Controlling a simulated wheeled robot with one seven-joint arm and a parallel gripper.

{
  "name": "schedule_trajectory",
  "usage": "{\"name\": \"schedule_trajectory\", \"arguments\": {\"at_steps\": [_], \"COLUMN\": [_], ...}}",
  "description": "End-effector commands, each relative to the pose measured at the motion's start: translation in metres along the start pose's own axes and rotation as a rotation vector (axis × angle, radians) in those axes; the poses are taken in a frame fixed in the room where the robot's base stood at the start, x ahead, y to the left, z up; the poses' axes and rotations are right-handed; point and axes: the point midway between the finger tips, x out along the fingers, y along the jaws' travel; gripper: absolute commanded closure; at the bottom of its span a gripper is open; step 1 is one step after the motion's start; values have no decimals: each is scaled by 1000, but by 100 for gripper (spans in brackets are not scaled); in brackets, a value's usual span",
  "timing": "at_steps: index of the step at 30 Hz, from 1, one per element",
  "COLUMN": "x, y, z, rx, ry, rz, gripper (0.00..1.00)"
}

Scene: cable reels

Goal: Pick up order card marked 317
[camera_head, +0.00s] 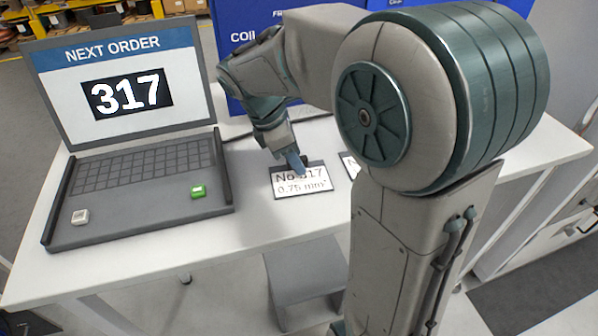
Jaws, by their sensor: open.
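The order card (286,190) lies on the white table to the right of the laptop. It is a white card with a dark edge, and it reads "No 317" and "0.75 mm²". My gripper (297,163) reaches down over the card's top edge, and a fingertip covers part of the number. The jaws are open. I cannot tell whether the fingertips touch the card. A second card (352,165) shows only at its left edge, with my arm hiding the rest.
A laptop (68,208) showing "NEXT ORDER 317" stands on the left of the white table (245,232). Blue boxes (234,62) stand behind my arm. The table in front of the card is clear.

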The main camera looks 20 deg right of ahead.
Motion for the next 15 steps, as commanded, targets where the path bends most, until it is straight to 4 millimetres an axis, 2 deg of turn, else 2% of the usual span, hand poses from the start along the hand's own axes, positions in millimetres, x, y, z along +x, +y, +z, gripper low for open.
{"name": "schedule_trajectory", "arguments": {"at_steps": [1, 2, 3, 6, 15], "x": [0, 0, 0, 0, -1], "y": [0, 0, 0, 0, 0], "z": [0, 0, 0, 0, 0], "rx": [0, 0, 0, 0, 0], "ry": [0, 0, 0, 0, 0], "rz": [0, 0, 0, 0, 0], "gripper": [58, 64, 75, 100, 100]}}
